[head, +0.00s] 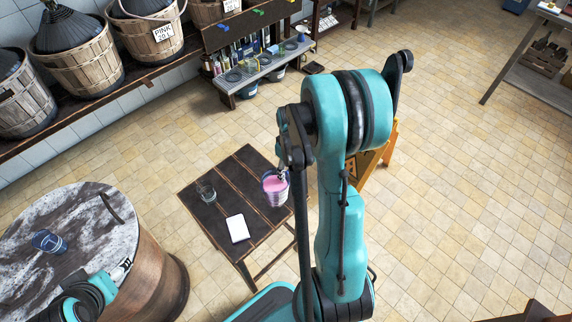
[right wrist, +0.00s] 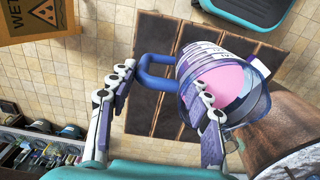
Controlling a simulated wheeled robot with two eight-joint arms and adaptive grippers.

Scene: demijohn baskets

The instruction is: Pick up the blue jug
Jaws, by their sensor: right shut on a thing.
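A clear jug with a blue rim and blue handle, holding pink contents, is at my right gripper (right wrist: 165,82).
A dark slatted table (head: 245,178) carries a clear glass (head: 206,191) and a white pad (head: 237,228). A marble-topped barrel (head: 100,215) bears a blue glass vessel (head: 48,242). An orange wet-floor sign (head: 368,165) stands behind my right arm. Open floor lies right.

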